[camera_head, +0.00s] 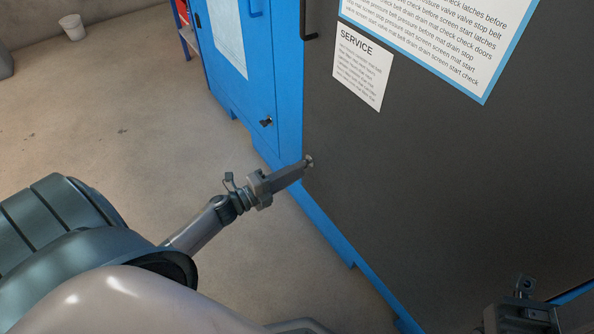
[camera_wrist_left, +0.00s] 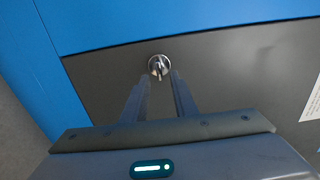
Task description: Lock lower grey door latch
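The lower grey door latch (camera_wrist_left: 159,66) is a small round metal knob with a raised grip bar that looks close to upright. It sits near the edge of the dark grey door (camera_head: 430,180), beside the blue frame. My left gripper (camera_wrist_left: 161,78) points at it with two fingers apart, tips just short of or beside the latch; I cannot tell if they touch it. In the head view my left gripper (camera_head: 304,164) reaches the door's lower left edge and partly hides the latch (camera_head: 310,159). Part of my right wrist shows at the bottom right; its fingertips are hidden.
A blue cabinet door (camera_head: 240,60) with its own dark latch (camera_head: 266,122) stands to the left. A black handle (camera_head: 309,37) is higher up. A service sign (camera_head: 361,68) hangs on the grey door. The concrete floor (camera_head: 110,120) on the left is mostly clear.

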